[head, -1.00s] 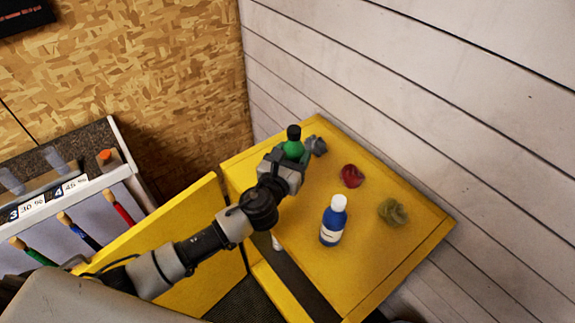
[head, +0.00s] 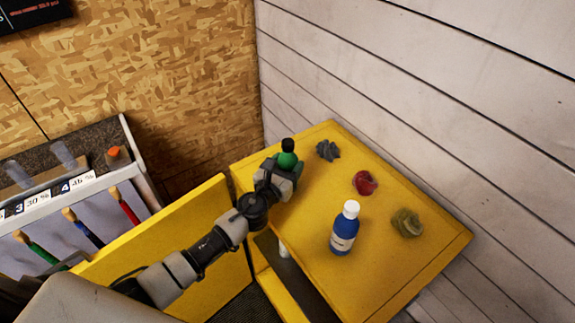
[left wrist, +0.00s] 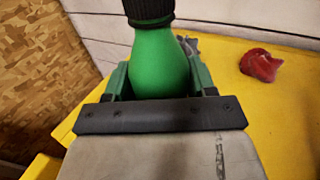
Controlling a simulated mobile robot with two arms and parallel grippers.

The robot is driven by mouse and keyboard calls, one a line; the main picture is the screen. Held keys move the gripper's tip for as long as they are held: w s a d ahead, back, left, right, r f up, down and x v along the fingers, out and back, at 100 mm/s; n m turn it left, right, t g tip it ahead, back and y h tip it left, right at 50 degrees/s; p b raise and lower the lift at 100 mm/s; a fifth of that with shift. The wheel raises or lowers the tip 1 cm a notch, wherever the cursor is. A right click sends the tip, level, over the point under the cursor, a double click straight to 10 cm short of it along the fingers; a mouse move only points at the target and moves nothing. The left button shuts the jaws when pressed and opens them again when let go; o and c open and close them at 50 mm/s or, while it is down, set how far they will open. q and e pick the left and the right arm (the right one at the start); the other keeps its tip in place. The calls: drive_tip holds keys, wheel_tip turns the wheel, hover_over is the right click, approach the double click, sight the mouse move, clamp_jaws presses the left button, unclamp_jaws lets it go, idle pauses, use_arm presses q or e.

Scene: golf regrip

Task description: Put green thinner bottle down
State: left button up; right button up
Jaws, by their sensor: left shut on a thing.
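The green thinner bottle (head: 288,160) with a black cap is held upright in my left gripper (head: 284,168), at the far left part of the yellow table top (head: 310,240). In the left wrist view the green bottle (left wrist: 160,65) stands between the two fingers, which are shut on it. Its lower part is hidden by the gripper, so I cannot tell whether its base touches the table. My right gripper is not in view.
A blue bottle with a white cap (head: 345,230) stands on the table. A grey crumpled cloth (head: 328,151), a red one (head: 364,183) and an olive one (head: 407,223) lie along the wall side. A yellow panel (head: 165,245) stands left of the table.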

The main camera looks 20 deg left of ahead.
use_arm(q)
drive_tip(key=shift+f, duration=0.1)
drive_tip(key=o, duration=0.9)
drive_tip(key=shift+o, duration=0.2)
drive_tip(key=shift+r, duration=0.3)
drive_tip(key=s+a+b, duration=0.1)
drive_tip(key=s+a, duration=0.1)
drive_tip(key=s, duration=1)
drive_tip(key=shift+a, duration=0.15)
drive_tip(key=shift+w+f, duration=0.1)
drive_tip(key=shift+f, duration=0.05)
